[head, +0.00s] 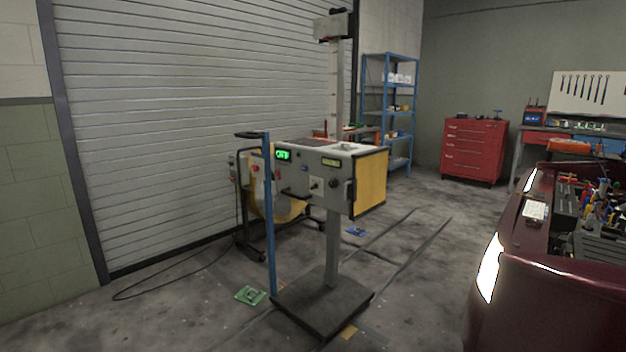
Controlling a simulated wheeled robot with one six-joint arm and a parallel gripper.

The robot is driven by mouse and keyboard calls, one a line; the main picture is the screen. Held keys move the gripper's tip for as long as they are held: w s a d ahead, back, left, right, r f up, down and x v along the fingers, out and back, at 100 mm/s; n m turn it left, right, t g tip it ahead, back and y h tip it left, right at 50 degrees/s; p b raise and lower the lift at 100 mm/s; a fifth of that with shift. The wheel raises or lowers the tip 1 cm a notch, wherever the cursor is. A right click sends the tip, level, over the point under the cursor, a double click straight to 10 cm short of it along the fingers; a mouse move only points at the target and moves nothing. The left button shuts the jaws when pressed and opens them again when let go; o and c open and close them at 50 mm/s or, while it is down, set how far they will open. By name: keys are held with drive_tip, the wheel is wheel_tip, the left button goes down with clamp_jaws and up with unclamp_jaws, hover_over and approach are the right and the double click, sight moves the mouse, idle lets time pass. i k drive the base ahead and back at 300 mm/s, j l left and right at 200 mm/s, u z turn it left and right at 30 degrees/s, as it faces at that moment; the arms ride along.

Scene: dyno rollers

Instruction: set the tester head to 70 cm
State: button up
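The tester head (370,182) is a grey box with a yellow side, mounted partway up an upright column (336,85). Dark marks run along the column, too small to read as heights. A small block (333,27) tops the column. The head's grey face carries a small label window (331,162), a knob and a black handle (350,194) near its right edge. The column stands on a dark base plate (322,302) on the floor. My gripper is not in view.
A blue post (268,220) stands left of the head, near a lit green display (284,155). A dark red car (540,285) fills the lower right. Floor rails (400,250) run past the base. A cable (165,286) lies left. Floor between tester and car is mostly clear.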

sight(295, 183)
drive_tip(key=i+j+z, duration=0.1)
drive_tip(key=i+j, duration=0.3)
drive_tip(key=i, duration=0.25)
drive_tip(key=i+j, duration=0.4)
drive_tip(key=i, duration=0.25)
drive_tip(key=i+j+z, duration=0.15)
drive_tip(key=i+j, duration=0.3)
drive_tip(key=i, duration=0.2)
